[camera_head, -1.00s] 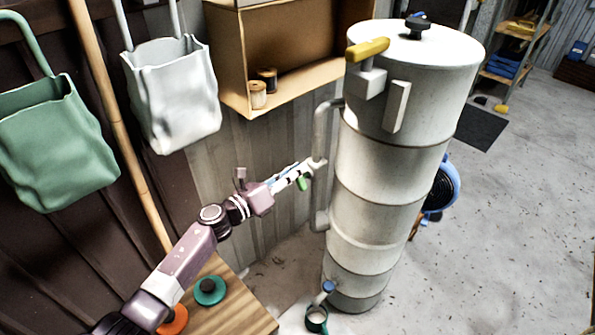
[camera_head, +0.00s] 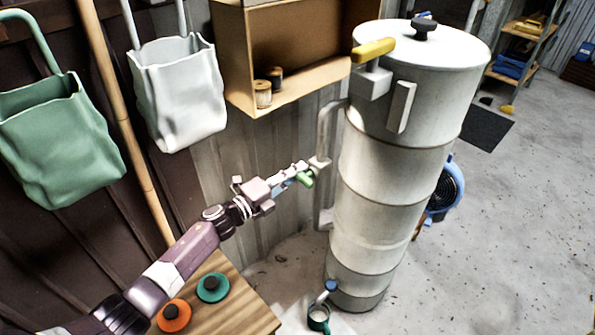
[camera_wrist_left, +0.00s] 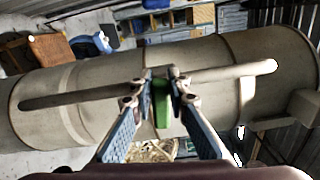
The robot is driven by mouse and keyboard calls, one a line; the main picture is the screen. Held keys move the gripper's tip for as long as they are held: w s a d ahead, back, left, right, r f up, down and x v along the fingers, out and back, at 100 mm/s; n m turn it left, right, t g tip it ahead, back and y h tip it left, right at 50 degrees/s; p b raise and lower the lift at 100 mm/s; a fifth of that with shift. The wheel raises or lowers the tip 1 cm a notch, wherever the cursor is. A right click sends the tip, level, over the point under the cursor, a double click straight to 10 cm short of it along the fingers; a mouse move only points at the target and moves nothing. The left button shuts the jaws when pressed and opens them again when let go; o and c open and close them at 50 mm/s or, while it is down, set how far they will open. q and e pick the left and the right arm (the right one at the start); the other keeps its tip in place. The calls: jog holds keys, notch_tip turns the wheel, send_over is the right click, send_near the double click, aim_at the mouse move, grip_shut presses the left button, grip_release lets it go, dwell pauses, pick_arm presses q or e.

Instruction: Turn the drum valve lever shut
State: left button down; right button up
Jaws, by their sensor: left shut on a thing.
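The pale cylindrical drum (camera_head: 390,190) stands upright at the centre right in the head view, with a side pipe (camera_head: 325,130) along its left. A small green lever (camera_head: 307,181) sits at the pipe and also shows in the left wrist view (camera_wrist_left: 161,103). My left gripper (camera_head: 297,178) reaches it from the left. In the left wrist view its two fingers (camera_wrist_left: 160,85) close on the green lever, in front of the pipe (camera_wrist_left: 95,92). A yellow handle (camera_head: 373,50) is on the drum's upper side. My right gripper is out of view.
A blue-handled tap (camera_head: 330,286) is low on the drum, above a green cup (camera_head: 318,318). A wooden surface (camera_head: 235,312) with orange (camera_head: 174,316) and green (camera_head: 213,287) discs lies below my arm. A shelf (camera_head: 300,95) and hanging bags (camera_head: 178,95) are behind. The floor at right is mostly clear.

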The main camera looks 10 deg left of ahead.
pick_arm(q)
jog(key=shift+f+n, duration=0.2)
jog(key=shift+n, duration=0.4)
jog(key=c, duration=1.8)
grip_release()
jog(key=shift+a, duration=0.1)
jog(key=shift+c, duration=0.2)
jog(key=v, duration=1.2)
jog(key=shift+n, duration=0.3)
